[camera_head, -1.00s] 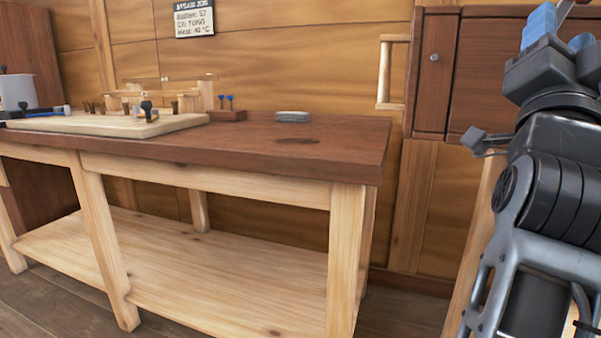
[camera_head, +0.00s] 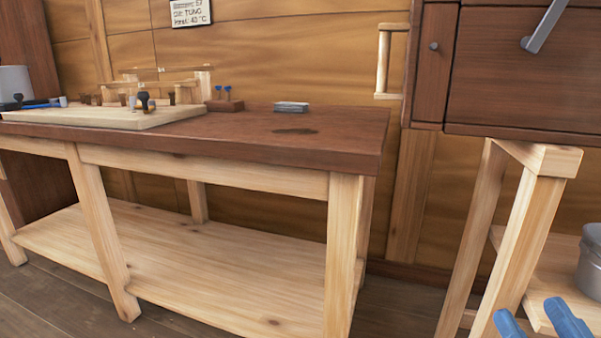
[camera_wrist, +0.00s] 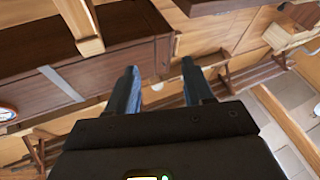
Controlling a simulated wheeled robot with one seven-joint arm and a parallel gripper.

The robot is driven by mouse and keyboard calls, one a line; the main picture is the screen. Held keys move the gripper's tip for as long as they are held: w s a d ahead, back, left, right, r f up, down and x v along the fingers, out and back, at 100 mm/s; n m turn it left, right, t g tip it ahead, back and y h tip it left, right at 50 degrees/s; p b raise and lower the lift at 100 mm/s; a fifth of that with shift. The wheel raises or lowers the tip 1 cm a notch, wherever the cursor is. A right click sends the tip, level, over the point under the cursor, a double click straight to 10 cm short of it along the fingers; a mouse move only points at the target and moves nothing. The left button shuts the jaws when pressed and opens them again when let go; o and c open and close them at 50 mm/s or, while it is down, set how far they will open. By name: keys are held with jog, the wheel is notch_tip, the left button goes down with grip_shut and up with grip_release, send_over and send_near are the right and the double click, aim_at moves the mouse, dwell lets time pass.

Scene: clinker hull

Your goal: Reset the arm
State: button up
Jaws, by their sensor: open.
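My gripper (camera_wrist: 160,80) shows in the wrist view with its two dark blue fingers spread apart. Nothing is held between them. In the head view, two blue fingertips of my gripper (camera_head: 540,318) show at the lower right edge, in front of the light wooden stand. The rest of my arm is outside the head view.
A workbench (camera_head: 230,145) with a dark top carries a pale board (camera_head: 100,118), a small grey block (camera_head: 291,107) and small tools. A dark wooden cabinet (camera_head: 520,70) is at upper right. A grey pot (camera_head: 590,262) stands on the stand's shelf. Floor shows below.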

jog(key=s+a+f+m+g+h, duration=0.1)
jog(key=s+f+g, duration=0.1)
jog(key=s+f, duration=0.5)
jog(key=s+a+f+m+g, duration=0.1)
jog(key=s+f+g, duration=0.15)
jog(key=s, duration=0.85)
jog(key=s+a+f+m+g+h, duration=0.1)
jog(key=s+a+f+g, duration=0.15)
jog(key=s+f, duration=0.4)
notch_tip(320, 180, up, 30)
jog(key=s+p, duration=0.2)
jog(key=p, duration=2.6)
jog(key=shift+s+d, duration=0.2)
jog(key=shift+d, duration=0.1)
